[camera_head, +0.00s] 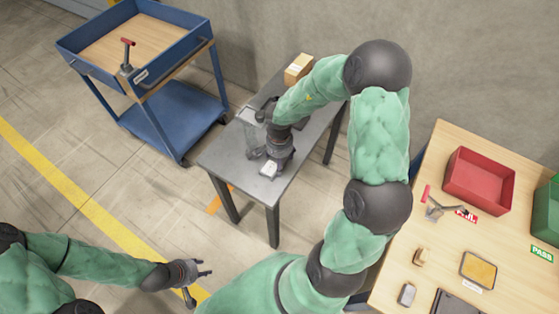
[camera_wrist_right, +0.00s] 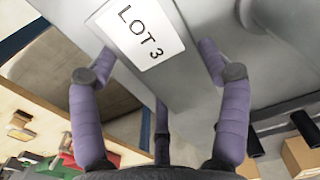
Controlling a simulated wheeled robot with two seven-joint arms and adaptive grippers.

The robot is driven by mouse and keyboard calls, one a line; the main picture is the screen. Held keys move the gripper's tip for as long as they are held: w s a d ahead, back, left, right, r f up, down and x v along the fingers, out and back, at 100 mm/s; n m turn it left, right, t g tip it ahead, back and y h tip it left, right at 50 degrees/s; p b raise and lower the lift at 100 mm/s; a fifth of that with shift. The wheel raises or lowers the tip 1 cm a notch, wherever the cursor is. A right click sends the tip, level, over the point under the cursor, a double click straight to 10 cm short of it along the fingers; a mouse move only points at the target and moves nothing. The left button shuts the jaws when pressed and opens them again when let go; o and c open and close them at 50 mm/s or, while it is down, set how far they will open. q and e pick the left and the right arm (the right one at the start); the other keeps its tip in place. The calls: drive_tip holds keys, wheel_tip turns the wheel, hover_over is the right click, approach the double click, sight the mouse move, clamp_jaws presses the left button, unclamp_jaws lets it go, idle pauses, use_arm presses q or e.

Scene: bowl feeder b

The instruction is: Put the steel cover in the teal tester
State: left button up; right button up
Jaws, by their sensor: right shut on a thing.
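My right gripper (camera_head: 277,161) is over the front part of the grey table. The label also shows at the gripper in the head view (camera_head: 269,169). My left gripper (camera_head: 199,279) is open and empty over the floor at the lower left. I cannot make out a teal tester in either view.
The grey table (camera_head: 222,158) also bears a cardboard box (camera_head: 298,68) at the back. A blue cart (camera_head: 145,75) stands left. The wooden table (camera_head: 398,262) on the right holds a red bin (camera_head: 478,180), a green bin (camera_head: 546,210) and small parts.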

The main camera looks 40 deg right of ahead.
drive_tip(key=o, duration=1.7)
drive_tip(key=shift+f, duration=0.1)
